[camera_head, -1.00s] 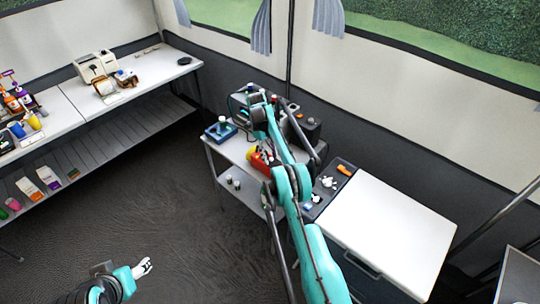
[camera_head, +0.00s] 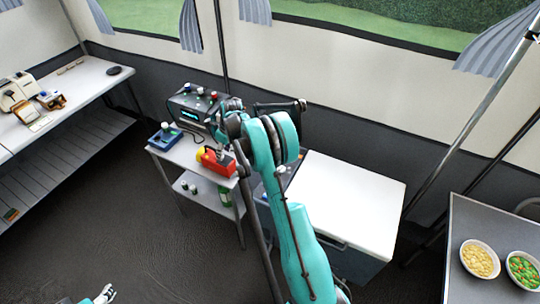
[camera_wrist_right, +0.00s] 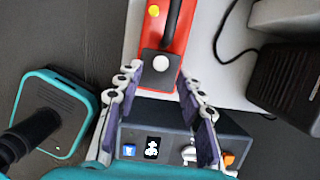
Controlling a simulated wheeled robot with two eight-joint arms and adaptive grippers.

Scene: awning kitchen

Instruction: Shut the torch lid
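The red torch (camera_head: 218,162), with a yellow front, lies on a small grey side table. In the right wrist view, the torch (camera_wrist_right: 181,45) has a black handle and a dark square end piece with a pale round knob (camera_wrist_right: 161,63). I cannot tell for sure whether this piece is the lid or how far it stands open. My right gripper (camera_wrist_right: 160,77) is open, its fingers spread either side of the dark end, with nothing held. My left gripper (camera_head: 104,295) shows only in part at the bottom edge, away from the torch.
A dark device with knobs (camera_head: 195,108) and a blue box (camera_head: 165,136) stand near the torch. A white-topped cabinet (camera_head: 345,200) stands to the right. Two food bowls (camera_head: 480,259) are on a table at far right. A long bench (camera_head: 85,85) is at left.

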